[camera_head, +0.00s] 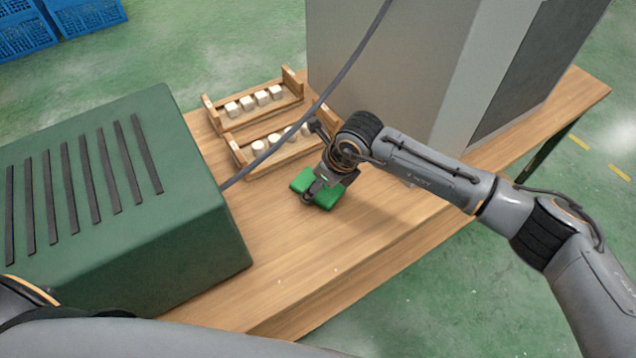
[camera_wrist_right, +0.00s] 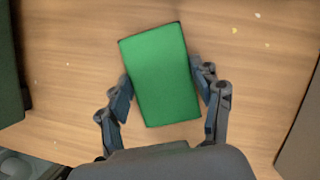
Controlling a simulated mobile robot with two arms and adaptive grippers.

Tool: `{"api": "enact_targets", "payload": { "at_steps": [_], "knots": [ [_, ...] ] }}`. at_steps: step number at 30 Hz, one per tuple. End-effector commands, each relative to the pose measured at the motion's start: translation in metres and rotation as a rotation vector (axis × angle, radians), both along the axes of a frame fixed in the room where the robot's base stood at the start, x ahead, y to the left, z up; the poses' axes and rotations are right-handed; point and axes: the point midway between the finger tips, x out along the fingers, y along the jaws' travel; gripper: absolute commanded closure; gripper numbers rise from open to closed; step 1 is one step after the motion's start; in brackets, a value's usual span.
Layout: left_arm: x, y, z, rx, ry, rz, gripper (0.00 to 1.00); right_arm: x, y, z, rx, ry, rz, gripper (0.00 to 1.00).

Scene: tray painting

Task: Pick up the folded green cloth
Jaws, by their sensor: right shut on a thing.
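The folded green cloth (camera_head: 328,197) is a flat green block on the wooden table in the head view, just in front of the wooden trays. In the right wrist view the cloth (camera_wrist_right: 162,75) lies between the two fingers, slightly tilted. My right gripper (camera_head: 314,191) is over the cloth, and in the right wrist view its fingers (camera_wrist_right: 160,97) are shut on the cloth's two long sides. I cannot tell whether the cloth is clear of the tabletop. My left gripper is not in view.
Two wooden trays (camera_head: 236,122) with white blocks stand behind the cloth on the table (camera_head: 300,260). A green slotted box (camera_head: 120,230) is at left and a grey cabinet (camera_head: 400,60) behind right. A dark cable (camera_head: 345,70) crosses the view. The front table area is clear.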

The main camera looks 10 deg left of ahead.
Motion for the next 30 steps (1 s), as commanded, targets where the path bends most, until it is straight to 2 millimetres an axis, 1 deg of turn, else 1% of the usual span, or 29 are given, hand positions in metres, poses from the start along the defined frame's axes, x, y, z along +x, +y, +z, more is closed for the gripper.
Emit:
{"api": "enact_targets", "payload": {
  "at_steps": [5,6,8,10,14,20,24,30],
  "knots": [
    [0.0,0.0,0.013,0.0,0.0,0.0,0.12,0.0,0.0,0.009,-0.001,0.001,0.0,0.69],
    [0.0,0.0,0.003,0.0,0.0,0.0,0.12,0.001,0.001,0.01,0.002,-0.004,0.001,0.69],
    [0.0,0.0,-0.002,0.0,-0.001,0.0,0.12,0.001,0.0,0.02,0.001,-0.005,0.003,0.69],
    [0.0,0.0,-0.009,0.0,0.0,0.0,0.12,0.001,0.0,0.034,0.002,-0.006,0.002,0.69],
    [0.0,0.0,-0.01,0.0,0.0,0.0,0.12,-0.011,-0.017,0.057,-0.001,-0.004,0.003,0.69],
    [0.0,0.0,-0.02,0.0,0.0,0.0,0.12,-0.031,-0.044,0.097,0.001,-0.006,0.002,0.69],
    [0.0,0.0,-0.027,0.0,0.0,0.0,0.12,-0.047,-0.067,0.106,0.0,-0.003,0.0,0.69],
    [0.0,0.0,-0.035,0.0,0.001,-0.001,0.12,-0.068,-0.093,0.122,0.0,-0.002,-0.001,0.69]
  ]
}}
